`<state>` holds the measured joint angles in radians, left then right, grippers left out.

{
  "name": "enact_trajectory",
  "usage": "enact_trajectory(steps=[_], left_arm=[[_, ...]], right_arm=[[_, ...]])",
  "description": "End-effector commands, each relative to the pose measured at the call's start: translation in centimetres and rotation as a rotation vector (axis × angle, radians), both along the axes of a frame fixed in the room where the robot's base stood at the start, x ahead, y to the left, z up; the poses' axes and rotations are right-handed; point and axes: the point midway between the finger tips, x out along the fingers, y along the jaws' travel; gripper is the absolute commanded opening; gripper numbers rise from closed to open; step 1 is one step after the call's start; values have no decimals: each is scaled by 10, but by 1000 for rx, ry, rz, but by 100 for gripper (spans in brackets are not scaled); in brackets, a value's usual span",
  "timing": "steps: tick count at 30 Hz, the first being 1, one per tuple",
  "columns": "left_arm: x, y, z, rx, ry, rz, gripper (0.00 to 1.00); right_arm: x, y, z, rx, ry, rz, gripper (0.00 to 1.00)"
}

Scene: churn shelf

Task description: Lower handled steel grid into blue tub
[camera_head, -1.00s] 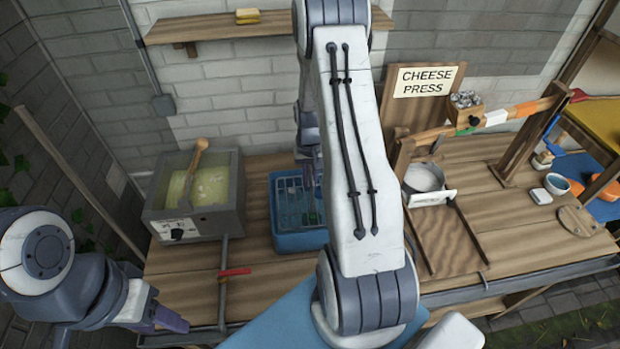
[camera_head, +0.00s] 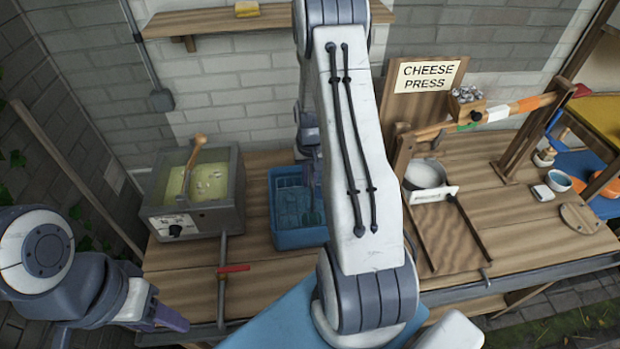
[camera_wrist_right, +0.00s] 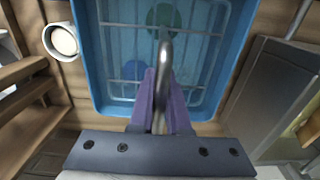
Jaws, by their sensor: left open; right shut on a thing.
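The blue tub (camera_head: 298,238) stands on the wooden bench, left of my right arm. In the right wrist view, the tub (camera_wrist_right: 92,60) surrounds the steel grid (camera_wrist_right: 115,81), whose thin bars lie inside its walls. My right gripper (camera_wrist_right: 161,90) is shut on the grid's curved steel handle (camera_wrist_right: 166,48). A green and a blue round shape show below the bars. Whether the grid rests on anything cannot be told. My right arm hides the tub's right part in the head view. My left gripper (camera_head: 172,318) is open and empty at lower left.
A grey vat (camera_head: 205,217) with a wooden-handled tool (camera_head: 193,150) stands left of the tub. A cheese press with a pot (camera_head: 427,180) is at the right. A small white cup (camera_wrist_right: 62,40) stands beside the tub.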

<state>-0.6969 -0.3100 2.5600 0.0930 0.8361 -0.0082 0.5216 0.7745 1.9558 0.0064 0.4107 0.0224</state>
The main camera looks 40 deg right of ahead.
Motion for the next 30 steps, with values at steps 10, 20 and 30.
enact_trajectory(steps=[10,20,30], left_arm=[[0,0,-5,0,0,0,50],[0,0,-10,0,0,0,50],[0,0,-15,0,0,0,50]], right_arm=[[1,0,-7,-1,-2,0,0],[1,0,-13,-1,-2,0,0],[1,0,-19,-1,-2,0,0]])
